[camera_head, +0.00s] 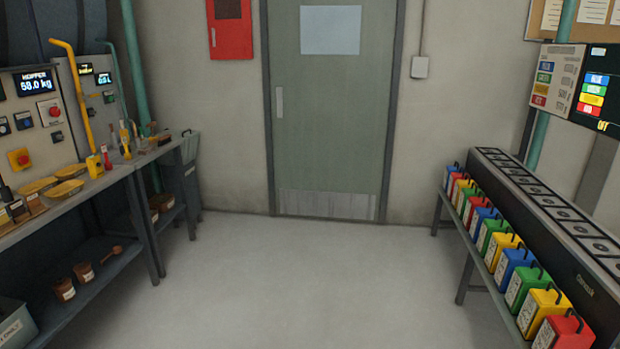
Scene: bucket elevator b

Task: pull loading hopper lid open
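A control panel (32,115) at the left edge carries a lit display (34,83) that reads "HOPPER" and a weight in kg. A large dark blue body (60,25) rises behind it at the upper left and is cut off by the picture edge. I cannot tell whether it is the loading hopper. No lid that I can clearly identify as the loading hopper's is in view. Neither of my grippers shows in the head view.
A bench (75,195) with yellow trays and small tools runs along the left. A rack (545,215) with several coloured canisters stands on the right. The floor (300,270) between them is clear up to a closed grey-green door (330,130).

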